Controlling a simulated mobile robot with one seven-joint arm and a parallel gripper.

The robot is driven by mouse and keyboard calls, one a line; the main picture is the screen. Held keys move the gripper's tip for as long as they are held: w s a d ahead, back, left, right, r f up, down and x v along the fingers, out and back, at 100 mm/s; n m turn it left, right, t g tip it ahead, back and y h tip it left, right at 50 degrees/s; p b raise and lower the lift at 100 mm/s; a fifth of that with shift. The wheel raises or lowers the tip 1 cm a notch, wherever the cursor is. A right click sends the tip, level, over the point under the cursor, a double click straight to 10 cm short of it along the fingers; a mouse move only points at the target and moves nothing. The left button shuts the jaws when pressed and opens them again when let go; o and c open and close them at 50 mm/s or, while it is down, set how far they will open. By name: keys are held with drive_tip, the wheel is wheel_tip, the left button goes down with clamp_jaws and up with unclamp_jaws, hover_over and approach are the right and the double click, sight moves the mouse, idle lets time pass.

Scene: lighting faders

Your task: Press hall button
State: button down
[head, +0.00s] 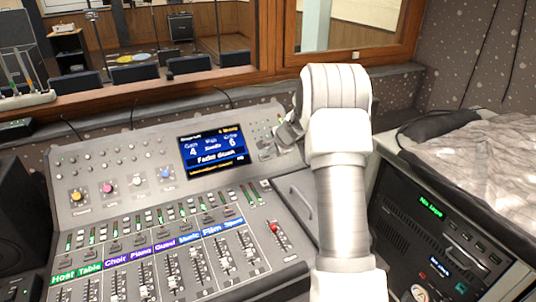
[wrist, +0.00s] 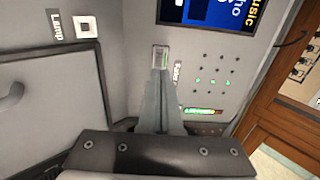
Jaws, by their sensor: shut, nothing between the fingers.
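My gripper (wrist: 160,74) is shut and empty in the wrist view. Its fingertips are at the lower edge of a small pale button (wrist: 160,56) on the grey console panel; I cannot tell whether they touch it. A small label (wrist: 178,71) stands beside this button, too small to read surely, so I cannot confirm it is the hall button. In the head view my gripper (head: 287,134) is at the console's right end, right of the screen (head: 211,151), and my arm hides part of the panel there.
The mixing console (head: 120,165) has rows of knobs and labelled faders, with a red-capped fader (head: 274,228) at right. A switch labelled Lamp (wrist: 86,27) is left of my gripper in the wrist view. A rack unit (head: 440,235) stands right of my arm.

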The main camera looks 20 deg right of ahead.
sight(265, 156)
drive_tip(key=x, duration=0.4)
drive_tip(key=shift+w+f, duration=0.2)
drive_tip(key=shift+w, duration=0.05)
drive_tip(key=shift+w+f, duration=0.1)
drive_tip(key=shift+f, duration=0.05)
drive_tip(key=shift+w+a+f, duration=0.1)
drive_tip(key=shift+w+f, duration=0.25)
drive_tip(key=shift+f, duration=0.15)
drive_tip(key=shift+s+r, duration=0.2)
drive_tip(key=shift+r, duration=0.1)
drive_tip(key=v, duration=1.3)
drive_tip(key=shift+s+r, duration=0.2)
drive_tip(key=shift+r, duration=0.15)
